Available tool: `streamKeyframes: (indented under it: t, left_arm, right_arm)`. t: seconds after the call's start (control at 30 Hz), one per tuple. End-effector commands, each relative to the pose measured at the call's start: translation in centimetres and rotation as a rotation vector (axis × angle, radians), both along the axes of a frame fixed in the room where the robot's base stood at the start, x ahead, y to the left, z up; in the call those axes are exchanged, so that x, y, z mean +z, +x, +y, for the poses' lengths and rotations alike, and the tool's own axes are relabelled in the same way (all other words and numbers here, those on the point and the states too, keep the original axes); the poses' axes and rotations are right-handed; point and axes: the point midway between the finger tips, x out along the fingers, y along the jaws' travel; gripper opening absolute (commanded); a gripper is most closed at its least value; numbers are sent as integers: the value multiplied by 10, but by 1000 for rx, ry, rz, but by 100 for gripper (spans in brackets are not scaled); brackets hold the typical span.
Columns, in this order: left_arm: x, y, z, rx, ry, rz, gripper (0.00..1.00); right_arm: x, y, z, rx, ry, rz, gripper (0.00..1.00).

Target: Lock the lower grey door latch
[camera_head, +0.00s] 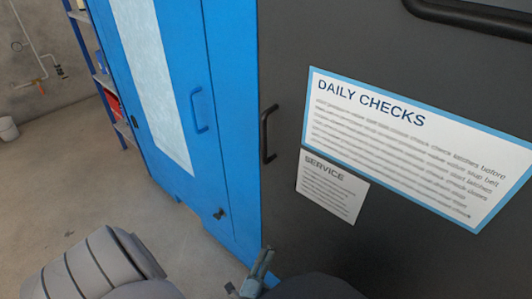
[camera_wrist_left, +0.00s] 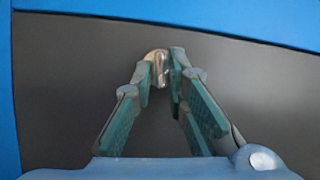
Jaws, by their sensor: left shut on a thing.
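The dark grey door (camera_head: 380,240) fills the right of the head view, with a black vertical handle (camera_head: 268,134) near its left edge. My left gripper (camera_head: 265,256) is low at the left edge of this door, at the bottom of the head view. In the left wrist view, its fingertips (camera_wrist_left: 161,70) are closed on a small silvery metal piece, the lower grey door latch (camera_wrist_left: 158,56), in front of the grey surface. The fingers cover most of the latch, so I cannot tell its turn. My right gripper is in neither view.
A blue cabinet (camera_head: 165,35) with a blue handle (camera_head: 199,110) and a small black latch (camera_head: 219,214) adjoins the grey door on the left. A "Daily checks" sign (camera_head: 410,145) and a service sheet (camera_head: 331,187) are on the grey door. The floor (camera_head: 60,180) at left looks clear.

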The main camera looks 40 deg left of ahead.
Motion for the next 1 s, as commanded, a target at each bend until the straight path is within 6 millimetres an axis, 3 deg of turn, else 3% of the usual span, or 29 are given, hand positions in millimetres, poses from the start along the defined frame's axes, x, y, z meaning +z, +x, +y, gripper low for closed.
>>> streamKeyframes:
  t: [0.53,0.57,0.63,1.0]
  left_arm:
    - [1,1,0,-1,25,-5,0]
    - [1,1,0,-1,25,-5,17]
    - [1,1,0,-1,25,-5,28]
    - [0,0,0,-1,24,-2,28]
  right_arm:
    - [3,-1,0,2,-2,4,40]
    - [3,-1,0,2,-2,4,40]
    - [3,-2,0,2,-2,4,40]
    - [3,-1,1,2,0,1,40]
